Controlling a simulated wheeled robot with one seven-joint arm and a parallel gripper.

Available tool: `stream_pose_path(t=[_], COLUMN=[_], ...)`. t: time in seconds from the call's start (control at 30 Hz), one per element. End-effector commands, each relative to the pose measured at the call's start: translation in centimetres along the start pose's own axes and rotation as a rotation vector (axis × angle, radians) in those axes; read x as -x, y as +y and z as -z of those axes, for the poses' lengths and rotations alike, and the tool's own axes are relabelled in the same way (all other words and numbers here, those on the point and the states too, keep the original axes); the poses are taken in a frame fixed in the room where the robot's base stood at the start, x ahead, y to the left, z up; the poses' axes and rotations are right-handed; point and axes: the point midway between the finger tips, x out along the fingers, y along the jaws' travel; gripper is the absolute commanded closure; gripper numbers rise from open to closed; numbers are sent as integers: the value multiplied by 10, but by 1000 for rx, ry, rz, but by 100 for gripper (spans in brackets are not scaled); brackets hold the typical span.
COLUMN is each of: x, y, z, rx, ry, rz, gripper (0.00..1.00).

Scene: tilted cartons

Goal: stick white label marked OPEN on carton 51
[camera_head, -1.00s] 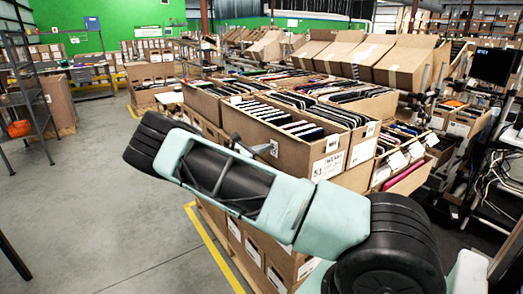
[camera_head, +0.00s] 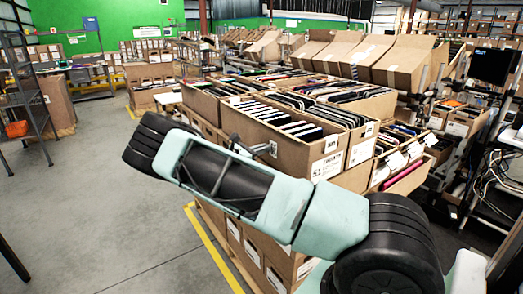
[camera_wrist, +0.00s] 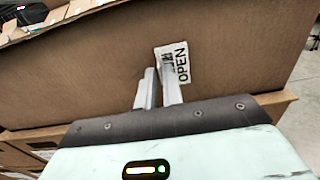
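Carton 51 (camera_head: 305,160) is a brown open-topped box of upright files, with "51" printed on its front end. The white label marked OPEN (camera_wrist: 181,64) lies flat against a brown carton side (camera_wrist: 235,45) in the wrist view, its text running sideways. A small white patch, likely this label (camera_head: 273,148), shows on the long side of carton 51 in the head view. My gripper (camera_wrist: 157,74) points at that side. Whether that finger touches the label is unclear.
Other file-filled cartons (camera_head: 355,102) stand close beside and behind carton 51. Tilted empty cartons (camera_head: 412,62) line the back. A wire rack (camera_head: 22,100) stands at the left. The grey floor (camera_head: 90,210) on the left is clear, with yellow lines.

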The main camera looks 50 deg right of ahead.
Motion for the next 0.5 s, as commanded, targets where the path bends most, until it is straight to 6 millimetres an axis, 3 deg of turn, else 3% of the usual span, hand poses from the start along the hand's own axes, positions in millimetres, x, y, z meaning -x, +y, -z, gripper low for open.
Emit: stream_pose_path(t=[0.37,0.5], x=[2,15], y=[0,1], z=[0,2], rx=[0,-1], ry=[0,1], rz=[0,-2], gripper=[73,73])
